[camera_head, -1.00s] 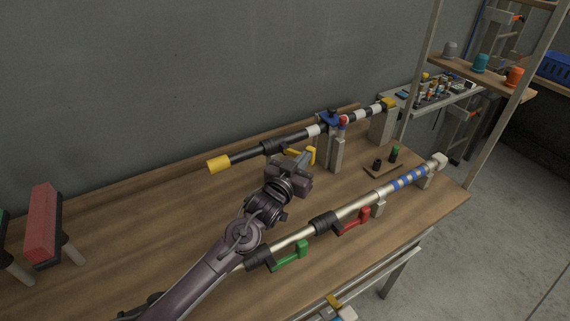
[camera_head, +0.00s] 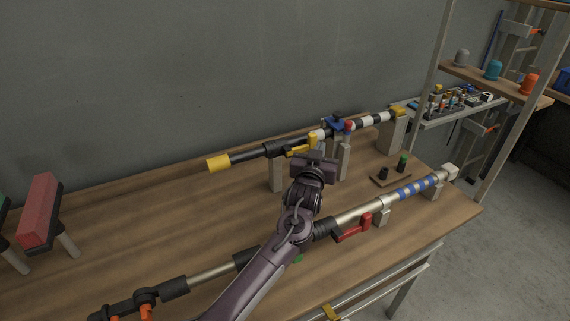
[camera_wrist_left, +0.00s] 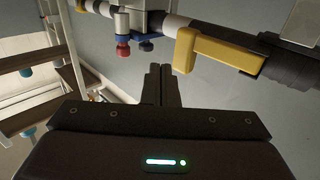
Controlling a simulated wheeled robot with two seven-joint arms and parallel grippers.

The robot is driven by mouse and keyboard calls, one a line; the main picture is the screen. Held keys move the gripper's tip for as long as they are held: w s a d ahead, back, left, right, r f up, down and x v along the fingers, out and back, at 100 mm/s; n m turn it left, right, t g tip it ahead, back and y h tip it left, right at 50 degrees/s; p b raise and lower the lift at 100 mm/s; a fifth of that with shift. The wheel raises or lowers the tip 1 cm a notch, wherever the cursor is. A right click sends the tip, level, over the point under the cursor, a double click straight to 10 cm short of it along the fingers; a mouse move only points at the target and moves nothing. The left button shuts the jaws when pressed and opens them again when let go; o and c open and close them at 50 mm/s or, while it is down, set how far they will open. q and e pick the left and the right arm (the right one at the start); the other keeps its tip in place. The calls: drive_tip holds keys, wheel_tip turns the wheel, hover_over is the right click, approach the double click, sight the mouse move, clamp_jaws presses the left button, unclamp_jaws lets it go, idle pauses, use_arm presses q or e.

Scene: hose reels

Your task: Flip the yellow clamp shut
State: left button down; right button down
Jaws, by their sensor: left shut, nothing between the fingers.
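The yellow clamp (camera_head: 299,150) is a lever with a bent end on the rear pipe (camera_head: 245,156), which is dark with a yellow tip. In the left wrist view the yellow clamp (camera_wrist_left: 225,52) lies close along the pipe, its bent end pointing away from the black collar (camera_wrist_left: 290,65). I cannot tell if it is fully seated. My left gripper (camera_head: 318,158) is just in front of the clamp, on the near side of the pipe. In the left wrist view its fingers (camera_wrist_left: 161,72) are together and empty, apart from the lever. My right gripper is out of view.
A front pipe (camera_head: 360,209) carries a red clamp (camera_head: 352,228); a green clamp is mostly hidden by my arm. A blue clamp with a red knob (camera_head: 349,127) sits right of the yellow one. Grey posts (camera_head: 276,172) support the rear pipe.

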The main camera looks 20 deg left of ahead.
use_arm(q)
wheel_tip(320, 180, up, 20)
drive_tip(key=b, duration=0.3)
idle(0.3)
